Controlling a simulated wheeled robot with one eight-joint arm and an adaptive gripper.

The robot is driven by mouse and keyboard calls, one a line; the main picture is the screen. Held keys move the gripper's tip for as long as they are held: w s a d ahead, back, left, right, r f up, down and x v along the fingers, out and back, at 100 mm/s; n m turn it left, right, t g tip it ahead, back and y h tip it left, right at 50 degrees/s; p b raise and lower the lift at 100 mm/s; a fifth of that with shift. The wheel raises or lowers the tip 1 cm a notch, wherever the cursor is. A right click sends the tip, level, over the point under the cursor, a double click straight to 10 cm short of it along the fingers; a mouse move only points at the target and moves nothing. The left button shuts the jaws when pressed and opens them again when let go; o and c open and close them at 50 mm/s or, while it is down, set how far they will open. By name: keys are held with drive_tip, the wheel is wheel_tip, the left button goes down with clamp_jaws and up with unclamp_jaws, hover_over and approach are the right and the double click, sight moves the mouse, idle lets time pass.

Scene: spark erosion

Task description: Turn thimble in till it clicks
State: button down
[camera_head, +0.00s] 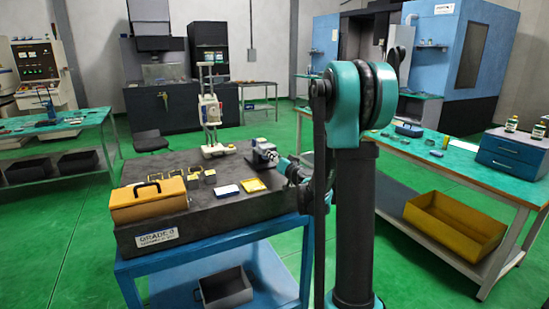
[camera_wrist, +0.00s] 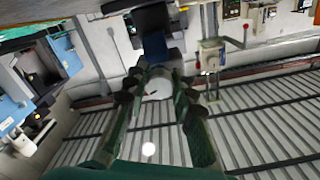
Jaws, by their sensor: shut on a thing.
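The thimble (camera_wrist: 157,88) shows in the wrist view as a pale round end between my two finger pads. My gripper (camera_wrist: 157,82) is shut on it from both sides. A dark grey body (camera_wrist: 152,20) stands just beyond the thimble. In the head view, a dark grey device (camera_head: 263,152) sits on the right part of the black granite block (camera_head: 215,212), and my gripper (camera_head: 282,164) meets its right side. The fingertips and thimble are too small to make out there. Any scale marks on the thimble are unreadable.
A white and grey stand (camera_head: 211,112) rises behind the device. A yellow case (camera_head: 148,199), several small yellow-grey frames (camera_head: 193,178), a white card (camera_head: 226,191) and a yellow packet (camera_head: 253,185) lie on the block. A green-topped bench (camera_head: 480,178) stands to the right.

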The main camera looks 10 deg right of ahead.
drive_tip(key=m, duration=0.5)
drive_tip(key=shift+m, duration=0.3)
drive_tip(key=m, duration=1)
drive_tip(key=shift+r+m, duration=0.1)
drive_tip(key=shift+m, duration=0.3)
drive_tip(key=m, duration=1)
drive_tip(key=shift+m, duration=0.4)
drive_tip(key=m, duration=0.5)
drive_tip(key=shift+d+m, duration=0.1)
drive_tip(key=shift+m, duration=0.2)
drive_tip(key=m, duration=1)
drive_tip(key=shift+m, duration=0.4)
